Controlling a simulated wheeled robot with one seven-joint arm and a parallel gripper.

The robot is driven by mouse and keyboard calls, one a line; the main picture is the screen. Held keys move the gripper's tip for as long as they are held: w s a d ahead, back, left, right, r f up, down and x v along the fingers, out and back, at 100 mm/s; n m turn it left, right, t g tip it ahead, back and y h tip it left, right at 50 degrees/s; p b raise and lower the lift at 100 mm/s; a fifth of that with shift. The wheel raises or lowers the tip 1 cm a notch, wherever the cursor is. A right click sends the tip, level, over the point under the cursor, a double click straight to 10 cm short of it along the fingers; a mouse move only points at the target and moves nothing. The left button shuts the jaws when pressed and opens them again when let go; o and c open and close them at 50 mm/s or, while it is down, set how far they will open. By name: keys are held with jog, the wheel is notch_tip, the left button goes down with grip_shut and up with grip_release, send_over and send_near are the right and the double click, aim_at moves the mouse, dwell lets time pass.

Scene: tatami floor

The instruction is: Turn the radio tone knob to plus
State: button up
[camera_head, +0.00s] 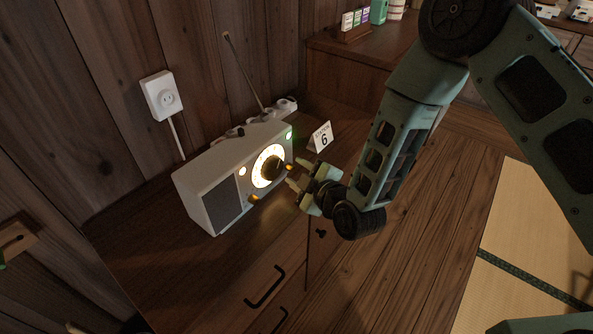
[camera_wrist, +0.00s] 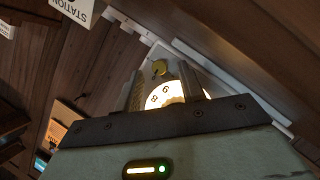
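The radio (camera_head: 207,192) is a pale box with a dark speaker grille on its left and a round lit dial (camera_head: 262,181) on its right. A dark knob (camera_head: 271,168) sits at the dial's centre. Small brass knobs show at the lower left (camera_head: 255,197) and right (camera_head: 289,167) of the dial. I cannot read which is tone, and no plus mark is legible. My gripper (camera_head: 294,174) is open just in front of the radio's right end. In the wrist view, a brass knob (camera_wrist: 160,67) shows between its spread fingers, with part of the lit dial; contact is unclear.
The radio stands on a dark wooden cabinet against a plank wall. A "Station 6" card (camera_head: 320,137) stands right of the radio. A white power strip (camera_head: 285,105) lies behind it, and a wall outlet (camera_head: 161,95) is at left. The cabinet top right of my gripper is clear.

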jog(key=shift+w+a+f, duration=0.15)
jog(key=shift+w+a, duration=0.15)
jog(key=shift+w, duration=0.2)
grip_shut()
